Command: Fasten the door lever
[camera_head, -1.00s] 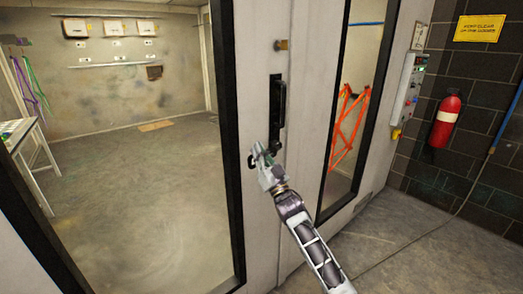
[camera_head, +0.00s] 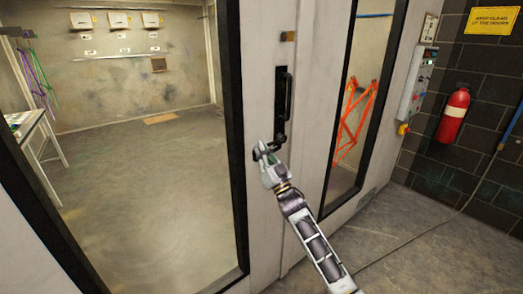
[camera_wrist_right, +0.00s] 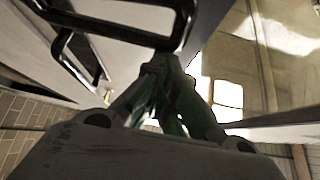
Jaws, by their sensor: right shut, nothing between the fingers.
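The black door lever (camera_head: 284,106) is a long upright handle on a black plate, on the pale door post between two windowed panels. In the right wrist view a black loop-shaped handle (camera_wrist_right: 187,22) crosses the top, just ahead of the fingertips. My right gripper (camera_head: 264,150) is shut and empty, just below the lever's lower end. Its fingertips also show in the right wrist view (camera_wrist_right: 165,68), close to the black loop; I cannot tell whether they touch it. My left gripper is not in view.
A small brass-coloured fitting (camera_head: 288,36) sits above the lever. An orange frame (camera_head: 356,120) shows behind the right window. A control box (camera_head: 415,84) and a red fire extinguisher (camera_head: 453,115) are on the right. The grey floor (camera_head: 410,240) at lower right is clear apart from a cable.

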